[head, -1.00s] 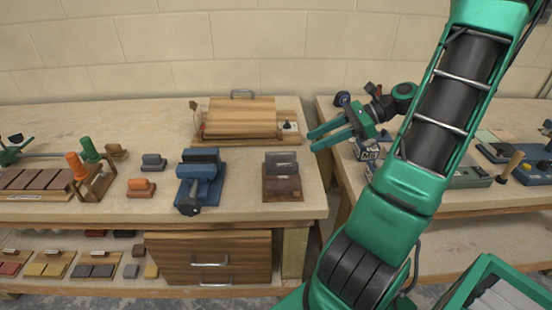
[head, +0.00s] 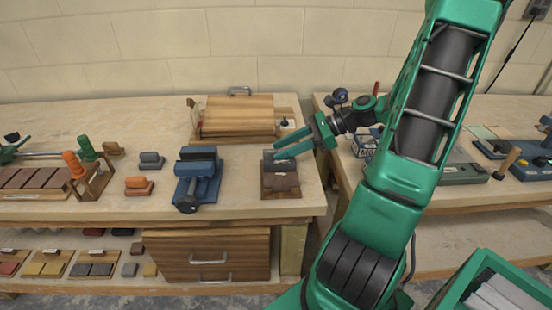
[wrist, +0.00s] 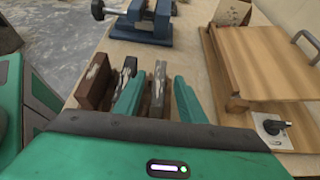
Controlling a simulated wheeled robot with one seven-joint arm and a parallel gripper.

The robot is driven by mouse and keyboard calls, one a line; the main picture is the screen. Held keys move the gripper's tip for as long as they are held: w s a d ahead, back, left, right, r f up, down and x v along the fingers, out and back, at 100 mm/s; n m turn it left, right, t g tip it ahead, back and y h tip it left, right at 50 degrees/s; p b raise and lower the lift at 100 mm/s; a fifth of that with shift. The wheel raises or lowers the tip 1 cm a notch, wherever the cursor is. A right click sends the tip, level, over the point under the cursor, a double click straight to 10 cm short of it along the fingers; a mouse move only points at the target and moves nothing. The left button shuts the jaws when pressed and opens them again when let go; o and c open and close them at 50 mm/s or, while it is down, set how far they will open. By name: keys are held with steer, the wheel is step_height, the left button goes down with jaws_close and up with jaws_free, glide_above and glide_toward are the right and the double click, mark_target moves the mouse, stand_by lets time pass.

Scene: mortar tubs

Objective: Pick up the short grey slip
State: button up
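A small brown wooden rack (head: 281,194) stands on the bench near its right front corner. It holds upright slips, brown and grey. In the wrist view a brown slip (wrist: 96,80) and a worn dark grey slip (wrist: 127,68) stand to the left, the grey one partly hidden by a finger. Another thin greyish slip (wrist: 158,85) shows between my fingers. I cannot tell which grey slip is the short one. My gripper (head: 276,150) is open at the back of the rack; its fingers (wrist: 157,97) stand either side of that thin slip, with no clear contact.
A blue vise (head: 197,180) stands left of the rack. A wooden press-like box (head: 237,116) with a handle lies behind. Grey (head: 151,161) and orange (head: 138,186) blocks sit further left. A gap separates this bench from the right one.

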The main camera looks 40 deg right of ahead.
jaws_close()
stand_by(0.3)
